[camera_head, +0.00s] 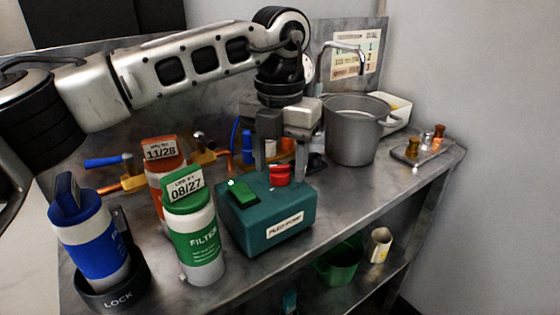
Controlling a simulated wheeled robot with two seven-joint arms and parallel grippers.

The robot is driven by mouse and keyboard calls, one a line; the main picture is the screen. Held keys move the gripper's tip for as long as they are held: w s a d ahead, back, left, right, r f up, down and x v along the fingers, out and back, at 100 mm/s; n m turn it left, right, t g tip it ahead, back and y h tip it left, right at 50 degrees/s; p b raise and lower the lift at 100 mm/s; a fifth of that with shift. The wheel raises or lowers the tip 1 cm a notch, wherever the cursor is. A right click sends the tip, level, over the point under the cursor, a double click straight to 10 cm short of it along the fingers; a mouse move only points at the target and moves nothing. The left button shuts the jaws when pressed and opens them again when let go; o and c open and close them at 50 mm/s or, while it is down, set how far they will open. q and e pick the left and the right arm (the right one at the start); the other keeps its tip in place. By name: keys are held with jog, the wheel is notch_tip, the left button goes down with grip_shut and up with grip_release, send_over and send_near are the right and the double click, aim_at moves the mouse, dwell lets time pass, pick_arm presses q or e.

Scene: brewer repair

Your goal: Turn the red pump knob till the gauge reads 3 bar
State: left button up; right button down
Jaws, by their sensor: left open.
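The red pump knob (281,178) sits on top of the teal pump box (265,225), which has a pump label on its front and a green switch (241,193) beside the knob. My left gripper (280,164) points down over the box with its fingers apart. The red knob shows between the fingertips; I cannot tell whether they touch it. The gauge is not clearly visible; a pale round edge (308,68) shows partly behind my left wrist, and no reading can be made out. My right gripper is not in view.
A green filter bottle (195,240) stands close left of the pump, with an orange one (160,178) behind and a blue one (95,245) in a black lock ring. A grey pot (352,135) stands right. Brass valves and pipes lie behind. The bench front right is clear.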

aim_at(280, 166)
pick_arm(q)
notch_tip(280, 166, up, 16)
jog(key=p, duration=0.1)
jog(key=shift+f+p, duration=0.25)
jog(key=shift+p, duration=0.15)
jog(key=shift+f, duration=0.1)
